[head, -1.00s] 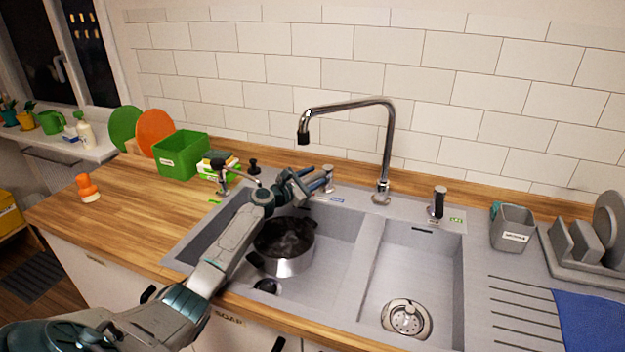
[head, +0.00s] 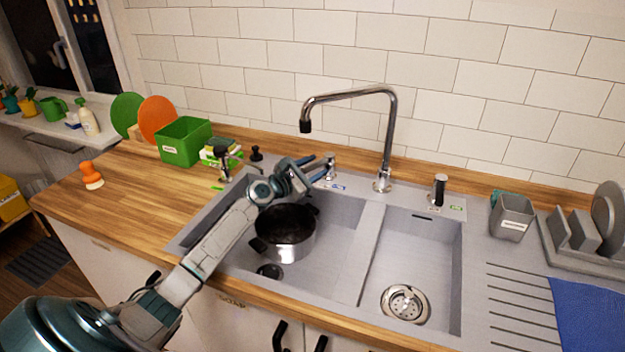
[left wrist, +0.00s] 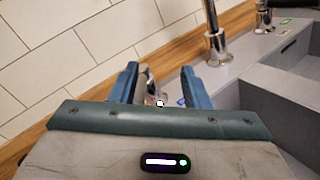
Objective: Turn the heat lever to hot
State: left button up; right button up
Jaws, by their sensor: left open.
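The heat lever (head: 331,167) is a small chrome fitting on the sink's back rim, left of the tall faucet, with a coloured label beside it. My left gripper (head: 318,168) reaches in from the left, its blue fingers right at the lever. In the left wrist view, the open fingers (left wrist: 160,72) stand either side of the chrome lever (left wrist: 150,85), which shows between them, partly hidden by the gripper body. I cannot tell whether a finger touches it. My right gripper is not in view.
The chrome faucet (head: 388,140) rises just right of the lever. A steel pot (head: 288,247) sits in the left basin, below my left arm. A soap dispenser (head: 223,160), a green box (head: 184,148) and a black-topped dispenser (head: 438,190) stand nearby. The right basin is empty.

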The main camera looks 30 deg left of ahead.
pick_arm(q)
jog(key=s+d+p, duration=0.2)
jog(key=s+d, duration=0.2)
jog(key=s, duration=0.3)
jog(key=shift+d+r+p, duration=0.3)
jog(key=shift+r+p, duration=0.05)
jog(key=shift+r, duration=0.05)
